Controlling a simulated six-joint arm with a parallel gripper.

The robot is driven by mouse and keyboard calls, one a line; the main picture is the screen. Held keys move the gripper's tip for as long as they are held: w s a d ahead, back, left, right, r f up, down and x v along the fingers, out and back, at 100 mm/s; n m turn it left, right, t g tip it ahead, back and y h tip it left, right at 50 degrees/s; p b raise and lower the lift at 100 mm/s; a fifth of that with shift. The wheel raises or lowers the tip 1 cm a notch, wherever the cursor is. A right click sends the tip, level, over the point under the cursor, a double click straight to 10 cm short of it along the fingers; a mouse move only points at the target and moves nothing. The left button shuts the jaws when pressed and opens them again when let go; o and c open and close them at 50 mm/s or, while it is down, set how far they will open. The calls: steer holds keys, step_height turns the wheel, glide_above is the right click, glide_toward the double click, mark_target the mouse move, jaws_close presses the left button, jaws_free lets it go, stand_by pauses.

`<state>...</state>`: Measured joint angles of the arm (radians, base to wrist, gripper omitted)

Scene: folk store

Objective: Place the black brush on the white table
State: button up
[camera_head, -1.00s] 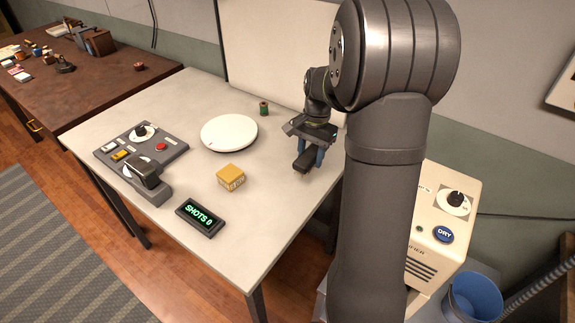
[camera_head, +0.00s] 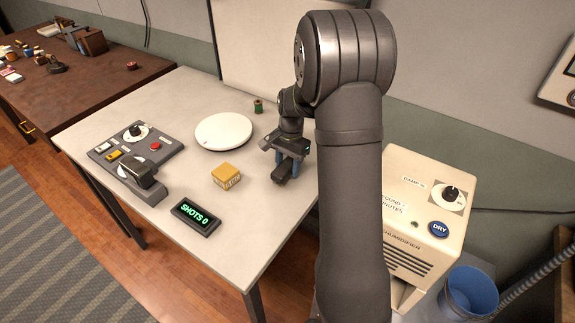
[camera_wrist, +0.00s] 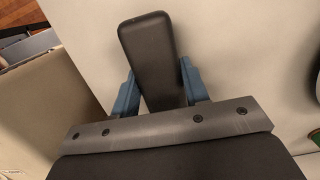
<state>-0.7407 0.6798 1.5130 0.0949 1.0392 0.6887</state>
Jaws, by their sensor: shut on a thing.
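My gripper (camera_head: 288,163) is shut on the black brush (camera_head: 280,174). The brush is dark, long and rounded at its end, and it sits between the two blue fingers in the wrist view (camera_wrist: 148,45). The brush is over the right part of the white table (camera_head: 230,248), to the right of the yellow box. The table's pale top also shows in the wrist view (camera_wrist: 235,50). I cannot tell whether the brush touches the table. The fingers hide part of it.
On the table are a yellow box (camera_head: 226,176), a round white disc (camera_head: 223,131), a green spool (camera_head: 258,106), a grey control panel (camera_head: 165,150) and a "SHOTS 0" display (camera_head: 195,217). A beige dehumidifier (camera_head: 415,225) stands at the right. The table's front right is bare.

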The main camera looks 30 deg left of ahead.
mark_target(290, 161)
steer(key=shift+f, duration=0.2)
steer(key=o, duration=1)
steer(key=shift+r, duration=0.1)
step_height(290, 161, up, 12)
steer(key=w, duration=0.1)
steer(key=shift+w, duration=0.2)
